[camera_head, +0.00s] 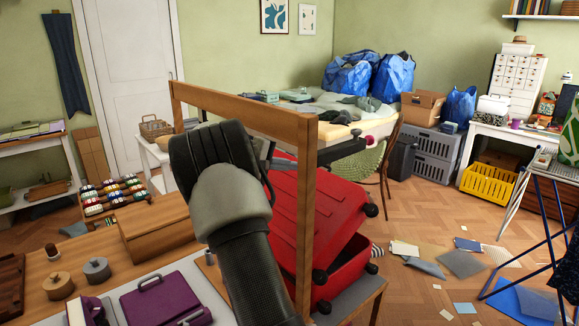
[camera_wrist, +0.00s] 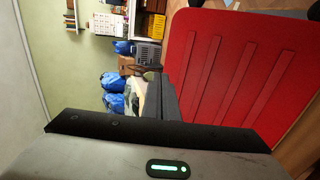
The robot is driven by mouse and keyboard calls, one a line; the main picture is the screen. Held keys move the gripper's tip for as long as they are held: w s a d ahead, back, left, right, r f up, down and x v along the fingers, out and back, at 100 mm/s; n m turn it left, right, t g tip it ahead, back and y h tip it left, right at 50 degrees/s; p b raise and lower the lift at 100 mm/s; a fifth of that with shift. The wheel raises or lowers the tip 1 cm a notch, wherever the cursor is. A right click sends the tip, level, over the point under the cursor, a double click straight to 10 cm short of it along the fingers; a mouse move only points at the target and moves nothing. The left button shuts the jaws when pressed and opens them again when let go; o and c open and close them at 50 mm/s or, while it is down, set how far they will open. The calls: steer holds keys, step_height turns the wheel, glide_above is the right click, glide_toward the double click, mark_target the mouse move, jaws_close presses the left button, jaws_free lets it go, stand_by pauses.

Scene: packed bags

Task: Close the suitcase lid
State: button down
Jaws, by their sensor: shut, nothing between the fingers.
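The red suitcase (camera_head: 345,275) lies on a low surface behind an upright wooden frame. Its red ribbed lid (camera_head: 330,205) is tilted partway open, with a dark gap between it and the base. The frame's post and my arm hide part of the suitcase. My gripper (camera_wrist: 168,98) is shut and empty in the wrist view. The lid (camera_wrist: 235,75) fills the right of that view, beside the fingers; I cannot tell if they touch it. In the head view my arm mostly hides the gripper, near the lid's upper left edge.
The wooden frame (camera_head: 306,220) stands close to my arm. A table in front holds a purple case (camera_head: 165,302), round tins and a wooden box (camera_head: 155,225). A bed with blue bags (camera_head: 350,75) is behind. Papers lie on the floor at right.

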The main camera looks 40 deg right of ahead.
stand_by(0.5)
steer(key=v, duration=1.7)
steer(key=shift+a+r+p, duration=0.15)
steer(key=shift+a+p, duration=0.05)
steer(key=shift+p, duration=0.15)
steer(key=s+a+f+t+y, duration=0.25)
steer(key=s+a+y, duration=0.45)
steer(key=s+a, duration=0.7)
steer(key=s+a+f+t+y, duration=0.1)
steer(key=s+a+t+y, duration=0.2)
steer(key=s+a+y, duration=1.05)
steer(key=s+d+r+h+p, duration=0.1)
steer(key=s+r+h+p, duration=0.1)
steer(key=r+p, duration=0.5)
steer(key=s+d+r+h+p, duration=0.1)
steer(key=s+r+h+p, duration=0.2)
steer(key=r+p, duration=0.3)
steer(key=shift+d+r+h+p, duration=0.2)
steer(key=shift+r+h+p, duration=0.25)
steer(key=shift+h, duration=0.4)
steer(key=shift+s+f, duration=0.1)
